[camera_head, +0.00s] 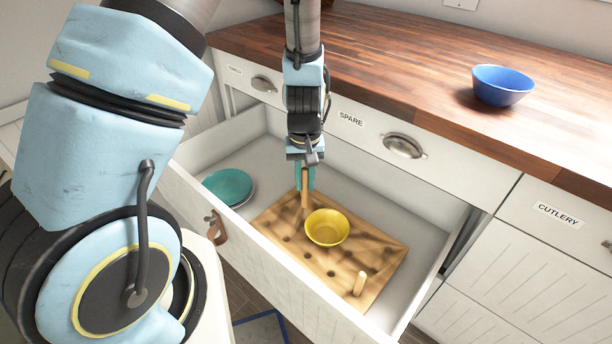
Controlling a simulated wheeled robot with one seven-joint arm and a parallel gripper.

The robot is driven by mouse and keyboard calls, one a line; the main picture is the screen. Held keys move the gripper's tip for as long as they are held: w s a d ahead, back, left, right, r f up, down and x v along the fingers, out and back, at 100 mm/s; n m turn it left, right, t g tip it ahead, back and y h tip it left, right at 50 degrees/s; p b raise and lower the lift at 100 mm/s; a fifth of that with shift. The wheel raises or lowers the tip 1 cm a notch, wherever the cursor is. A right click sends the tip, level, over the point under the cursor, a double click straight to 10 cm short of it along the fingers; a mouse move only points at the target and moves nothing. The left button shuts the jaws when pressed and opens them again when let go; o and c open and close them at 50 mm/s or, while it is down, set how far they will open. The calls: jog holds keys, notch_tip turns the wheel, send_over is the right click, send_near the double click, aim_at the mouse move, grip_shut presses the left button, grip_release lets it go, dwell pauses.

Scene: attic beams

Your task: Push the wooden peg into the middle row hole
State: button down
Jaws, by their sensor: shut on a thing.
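My gripper (304,178) points down over the open drawer, its teal fingers shut on an upright wooden peg (305,192). The wooden board (383,244) with several rows of holes lies on the drawer floor below. The held peg's lower end is over the back left part of the board, just behind and left of the yellow bowl. I cannot tell whether its tip is in a hole or above the board. A second wooden peg (360,284) stands upright near the board's front right corner. A yellow bowl (327,228) rests on the board and hides some holes.
Teal plates (228,187) lie in the left part of the open drawer (290,270), whose walls surround the board. A blue bowl (502,86) stands on the wooden counter (420,75) above. The drawer floor right of the board is clear.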

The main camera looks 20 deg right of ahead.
aim_at(305, 206)
jog(key=shift+f+b, duration=2.75)
jog(key=shift+f, duration=0.3)
jog(key=shift+p, duration=0.4)
jog(key=shift+f, duration=0.1)
jog(key=shift+f+b, duration=0.9)
jog(key=shift+f, duration=0.15)
jog(key=shift+f, duration=0.15)
jog(key=c, duration=0.7)
grip_release()
